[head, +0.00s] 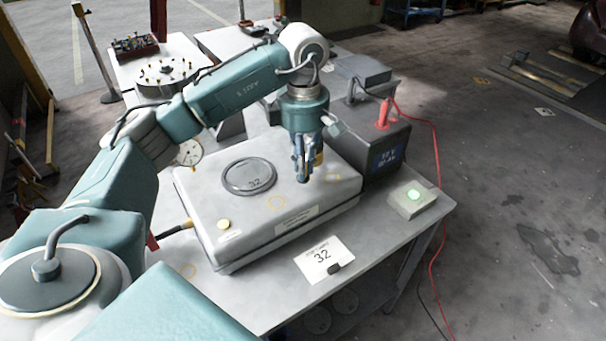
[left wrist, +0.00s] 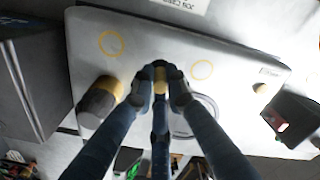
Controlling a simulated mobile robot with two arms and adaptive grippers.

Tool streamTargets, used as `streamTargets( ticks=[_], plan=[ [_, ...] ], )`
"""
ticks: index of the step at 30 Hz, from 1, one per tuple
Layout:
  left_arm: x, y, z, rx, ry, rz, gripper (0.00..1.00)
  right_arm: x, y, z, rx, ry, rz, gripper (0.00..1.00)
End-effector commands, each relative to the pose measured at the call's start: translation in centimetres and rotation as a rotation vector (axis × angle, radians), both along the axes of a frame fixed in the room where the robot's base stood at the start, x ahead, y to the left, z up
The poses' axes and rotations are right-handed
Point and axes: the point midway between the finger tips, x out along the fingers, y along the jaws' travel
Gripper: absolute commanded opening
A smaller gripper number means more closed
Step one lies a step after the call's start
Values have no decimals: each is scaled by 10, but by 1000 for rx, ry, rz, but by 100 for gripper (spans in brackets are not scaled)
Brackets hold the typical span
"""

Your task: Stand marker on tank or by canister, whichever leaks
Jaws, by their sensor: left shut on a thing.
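The white tank (head: 230,230) lies flat on the table, with a round grey lid marked 32 (head: 249,175) and yellow ring marks on top. My left gripper (head: 303,178) points down above the tank's right half, right of the lid. In the left wrist view its fingers (left wrist: 160,80) are shut on a small yellow piece (left wrist: 160,87), apparently the marker, mostly hidden by the fingers. A dark and yellow cylinder (left wrist: 98,102), perhaps the canister, stands beside the fingers; it is partly hidden behind the gripper in the head view. I see no clear leak. My right gripper is not in view.
A dark box with a lit display (head: 386,157) stands right of the tank. A small box with a green light (head: 413,197) and a card marked 32 (head: 323,258) lie on the table (head: 390,232). A red cable hangs at the right.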

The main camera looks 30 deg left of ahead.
Motion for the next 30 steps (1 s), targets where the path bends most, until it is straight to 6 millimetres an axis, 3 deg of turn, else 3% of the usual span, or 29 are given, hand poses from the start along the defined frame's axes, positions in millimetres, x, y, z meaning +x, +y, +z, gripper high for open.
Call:
streamTargets(
  ticks=[7,18,19,21,30],
  plan=[
    [-1,0,-31,0,3,-1,0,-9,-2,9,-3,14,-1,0],
    [0,0,-38,1,0,-1,0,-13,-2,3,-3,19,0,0],
    [0,0,-37,0,0,-1,17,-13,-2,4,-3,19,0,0],
    [0,0,-37,1,1,-1,31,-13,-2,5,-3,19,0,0],
    [0,0,-35,1,1,-1,32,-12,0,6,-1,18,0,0]
  ],
)
